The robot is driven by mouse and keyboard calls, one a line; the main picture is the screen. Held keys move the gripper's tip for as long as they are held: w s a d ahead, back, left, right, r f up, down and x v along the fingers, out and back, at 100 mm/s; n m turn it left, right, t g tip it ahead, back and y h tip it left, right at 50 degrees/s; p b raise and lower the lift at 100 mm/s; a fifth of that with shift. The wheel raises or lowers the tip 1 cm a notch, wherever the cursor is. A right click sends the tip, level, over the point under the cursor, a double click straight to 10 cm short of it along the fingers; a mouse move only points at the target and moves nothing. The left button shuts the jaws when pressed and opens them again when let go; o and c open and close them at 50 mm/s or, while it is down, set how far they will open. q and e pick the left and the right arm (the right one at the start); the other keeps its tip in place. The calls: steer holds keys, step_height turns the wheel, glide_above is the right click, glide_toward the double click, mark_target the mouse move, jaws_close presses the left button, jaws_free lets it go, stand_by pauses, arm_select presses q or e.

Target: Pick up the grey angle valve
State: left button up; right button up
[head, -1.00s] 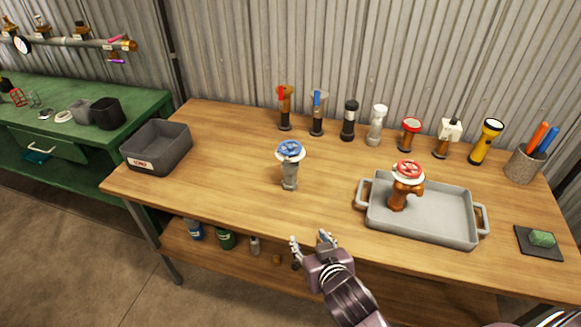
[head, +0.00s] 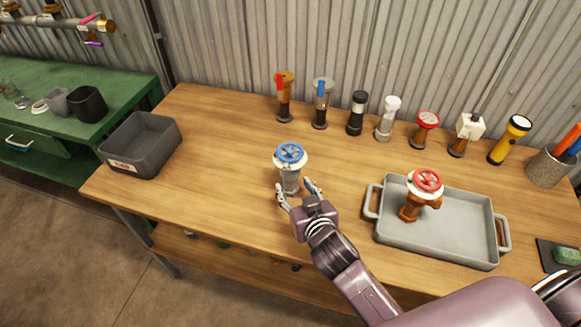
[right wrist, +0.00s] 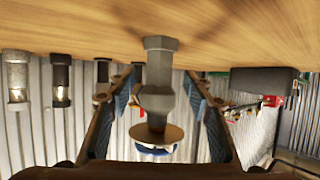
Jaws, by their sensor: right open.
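The grey angle valve (head: 290,172) stands upright on the wooden table (head: 225,160), with a blue handwheel on top. My right gripper (head: 299,190) is open at the near side of the valve, its fingers spread to either side of the grey body. In the right wrist view, which is upside down, the valve (right wrist: 158,85) stands between the two open fingers (right wrist: 155,100), with a gap to each. A second valve, brown with a red handwheel (head: 423,190), stands in the grey tray (head: 440,250). My left gripper is not in view.
A row of fittings and a yellow torch (head: 510,140) stands along the back. A dark grey bin (head: 140,147) is at the left. A pen cup (head: 549,167) and a green block (head: 566,256) are at the right. The table left of the valve is clear.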

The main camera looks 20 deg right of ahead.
mark_target(292, 185)
steer(key=shift+f+p+x, duration=0.1)
steer(key=shift+p+x, duration=0.1)
steer(key=shift+x, duration=1.25)
steer(key=shift+f+p+x, duration=0.15)
steer(key=shift+x, duration=1.25)
steer(key=shift+c, duration=0.5)
jaws_close()
steer(key=shift+r, duration=0.1)
